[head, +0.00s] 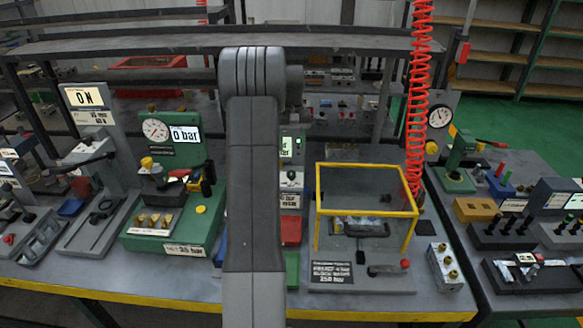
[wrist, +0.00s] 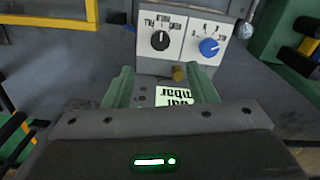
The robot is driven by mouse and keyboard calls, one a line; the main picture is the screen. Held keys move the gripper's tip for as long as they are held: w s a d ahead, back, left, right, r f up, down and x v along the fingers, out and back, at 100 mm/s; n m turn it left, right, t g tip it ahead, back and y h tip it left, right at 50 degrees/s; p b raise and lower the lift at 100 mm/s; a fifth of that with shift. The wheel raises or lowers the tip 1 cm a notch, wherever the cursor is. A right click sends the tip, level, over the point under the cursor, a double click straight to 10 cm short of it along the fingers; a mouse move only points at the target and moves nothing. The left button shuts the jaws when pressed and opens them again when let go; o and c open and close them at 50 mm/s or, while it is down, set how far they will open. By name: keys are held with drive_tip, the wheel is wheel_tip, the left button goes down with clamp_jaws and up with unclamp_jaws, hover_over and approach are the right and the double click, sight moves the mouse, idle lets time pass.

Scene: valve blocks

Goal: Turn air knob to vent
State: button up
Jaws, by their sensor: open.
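In the wrist view, a light panel faces me with two round knobs, a black knob (wrist: 160,40) on the left and a blue knob (wrist: 209,47) on the right. Labels around both are upside down and too small to read surely, so I cannot tell which is the air knob or its setting. My gripper (wrist: 160,75) is open, its green fingers wide apart below the panel and apart from both knobs. In the head view my arm hides my gripper, and I cannot make out the two knobs.
A yellow-framed guard (head: 366,165) stands right of my arm. A green gauge block (head: 175,232) stands left. A red coiled hose (head: 417,110) hangs at right.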

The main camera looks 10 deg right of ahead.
sight(291, 172)
wheel_tip(291, 172, down, 11)
drive_tip(key=shift+p, duration=0.85)
drive_tip(key=c, duration=1)
drive_tip(key=shift+m, duration=0.4)
drive_tip(key=m+b, duration=0.2)
drive_tip(key=m, duration=0.1)
drive_tip(key=shift+m, duration=0.4)
drive_tip(key=shift+w+r+m+b, duration=0.1)
drive_tip(key=shift+m+b, duration=0.5)
drive_tip(key=shift+m, duration=1.6)
